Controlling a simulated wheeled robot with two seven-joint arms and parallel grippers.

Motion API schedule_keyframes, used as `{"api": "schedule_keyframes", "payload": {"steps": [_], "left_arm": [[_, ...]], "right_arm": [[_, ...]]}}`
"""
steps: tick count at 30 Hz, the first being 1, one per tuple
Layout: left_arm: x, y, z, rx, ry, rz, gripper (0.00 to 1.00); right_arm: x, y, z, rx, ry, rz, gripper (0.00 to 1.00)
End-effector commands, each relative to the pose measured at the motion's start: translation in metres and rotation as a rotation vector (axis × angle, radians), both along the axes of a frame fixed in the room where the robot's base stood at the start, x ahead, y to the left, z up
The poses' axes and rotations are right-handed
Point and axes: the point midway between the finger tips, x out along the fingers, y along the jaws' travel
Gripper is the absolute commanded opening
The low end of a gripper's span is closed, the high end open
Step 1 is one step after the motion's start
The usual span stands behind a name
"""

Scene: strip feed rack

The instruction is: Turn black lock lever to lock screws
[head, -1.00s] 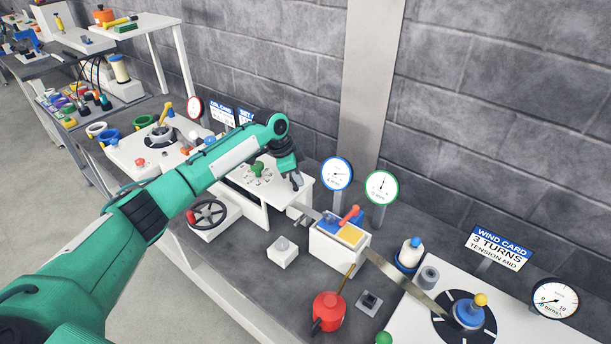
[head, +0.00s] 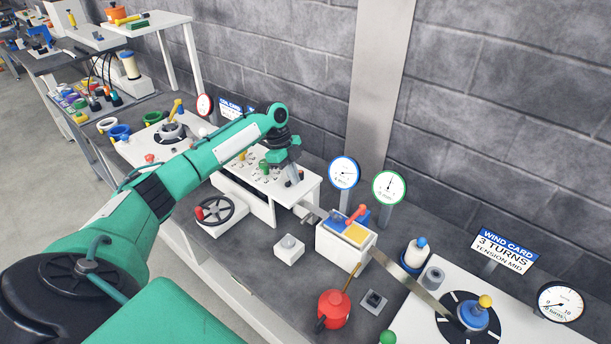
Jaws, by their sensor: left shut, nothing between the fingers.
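My left gripper (head: 295,184) reaches in from the left and points down over the right end of the white raised stand (head: 303,187). Its fingers are shut with nothing between them. Small dark fittings, possibly the screws, and a green knob (head: 264,167) are on the stand's top, left of the fingers. I cannot make out a black lock lever clearly; the gripper and forearm cover part of the stand. I cannot tell whether the fingertips touch the stand. My right gripper is not in view.
A black handwheel (head: 215,209) is in front of the stand. A white box with a red lever (head: 356,213) stands to its right, below two round gauges (head: 344,173). A red oil can (head: 334,310) and a white button block (head: 289,250) are nearer. Grey wall stands behind.

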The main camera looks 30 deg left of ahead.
Motion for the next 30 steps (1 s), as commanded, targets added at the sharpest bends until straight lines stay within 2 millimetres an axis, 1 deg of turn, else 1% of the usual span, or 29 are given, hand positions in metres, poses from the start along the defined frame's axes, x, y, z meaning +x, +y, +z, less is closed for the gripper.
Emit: {"api": "schedule_keyframes", "payload": {"steps": [6, 20, 30], "left_arm": [[-0.003, 0.005, 0.0, 0.0, 0.001, 0.007, 0.0], [-0.003, 0.005, 0.0, 0.0, 0.0, 0.008, 0.0], [0.01, 0.007, -0.001, -0.002, -0.001, 0.008, 0.0]], "right_arm": [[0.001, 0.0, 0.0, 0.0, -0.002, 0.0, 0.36], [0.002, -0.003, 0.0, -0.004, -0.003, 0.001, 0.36], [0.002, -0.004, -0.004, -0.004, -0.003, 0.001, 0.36]]}}
